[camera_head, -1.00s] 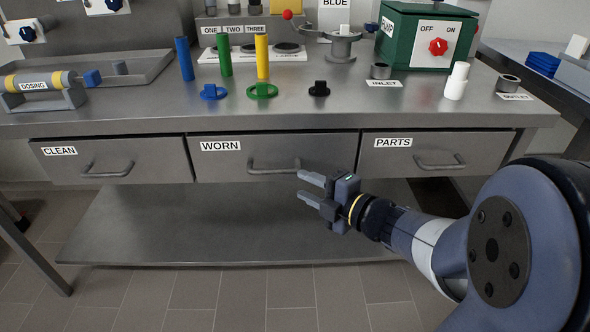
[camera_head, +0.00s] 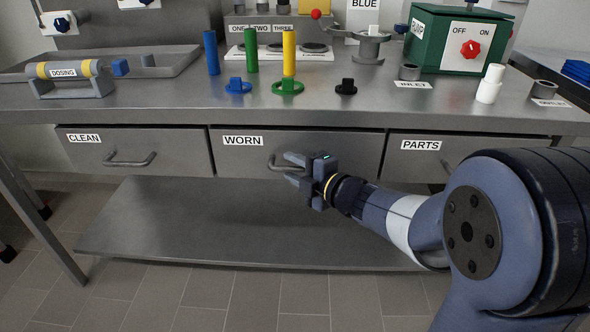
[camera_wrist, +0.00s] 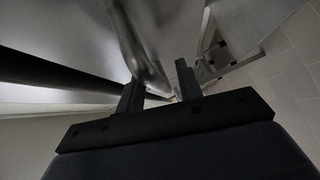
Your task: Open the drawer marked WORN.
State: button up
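The drawer marked WORN (camera_head: 240,162) is the middle one of three grey drawers under the bench in the head view. Its front looks flush with its neighbours, so it is closed. Its bar handle (camera_head: 272,165) is partly hidden behind my gripper. My gripper (camera_head: 288,168) is in front of the handle's middle, with its two fingers apart and pointing at the drawer. In the wrist view my gripper (camera_wrist: 158,88) is open, and the grey handle bar (camera_wrist: 148,68) shows between the fingers. I cannot tell whether either finger touches it.
The CLEAN drawer (camera_head: 80,155) is closed at the left, and the PARTS drawer (camera_head: 415,160) is closed at the right, partly behind my arm. A low shelf (camera_head: 190,225) lies below. The bench top (camera_head: 190,102) carries cylinders, rings and a green pump box (camera_head: 436,42).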

grip_shut()
jog(key=shift+s, duration=0.15)
dwell(0.5)
